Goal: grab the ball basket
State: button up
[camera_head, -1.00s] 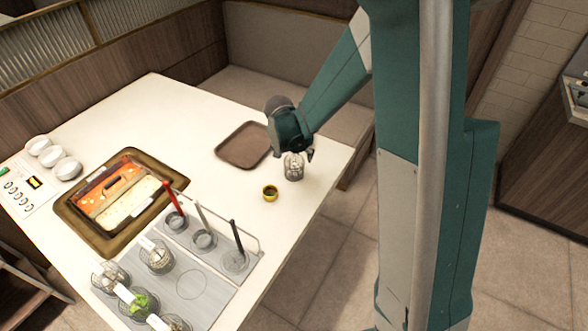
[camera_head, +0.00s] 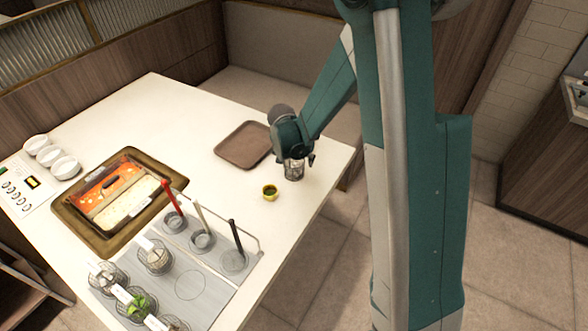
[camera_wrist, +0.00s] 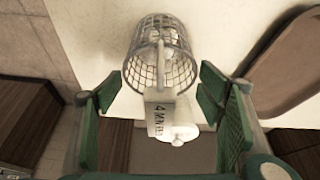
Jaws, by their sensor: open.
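A round wire-mesh basket (camera_wrist: 160,48) stands on the white table (camera_wrist: 95,35), with pale contents that I cannot make out clearly. Its white handle (camera_wrist: 158,115) bears "4 MINUTES" lettering and points toward my wrist. In the head view the basket (camera_head: 293,172) is near the table's right edge, partly hidden by my gripper (camera_head: 296,156) above it. In the wrist view my gripper (camera_wrist: 162,95) is open, with a green-padded finger on each side of the handle and neither visibly touching it. A white rounded piece with a knob (camera_wrist: 178,133) shows below the handle.
Several other wire baskets (camera_head: 155,257) and upright-handled tools (camera_head: 236,262) stand on grey mats at front left. A pan with red and white sauces (camera_head: 108,188) is left.

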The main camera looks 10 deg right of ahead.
dwell(0.5)
jog(key=c, duration=1.2)
jog(key=shift+o, duration=0.2)
jog(key=shift+r, duration=0.15)
jog(key=shift+r+p, duration=1)
jog(key=shift+r, duration=3.85)
